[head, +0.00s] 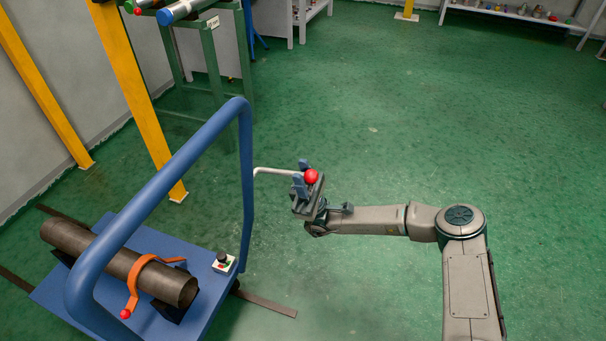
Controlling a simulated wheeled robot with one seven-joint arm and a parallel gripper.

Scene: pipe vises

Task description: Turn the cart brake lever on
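The blue cart (60,292) stands at the lower left with its tall bent blue handle (165,197). A thin pale lever (272,171) sticks out to the right from the handle's upright and ends in a red ball (311,177). It looks like the brake lever. My gripper (301,177) is at the lever's end. Its two blue fingers stand apart, one on the far side and one on the near side of the rod, close to the ball. I cannot tell whether they touch it.
A dark pipe (100,255) lies on the cart under an orange clamp (145,272) with a red-tipped arm. A small box with a black knob (223,262) sits at the cart's edge. Yellow posts (135,90) and a green rack (212,65) stand behind.

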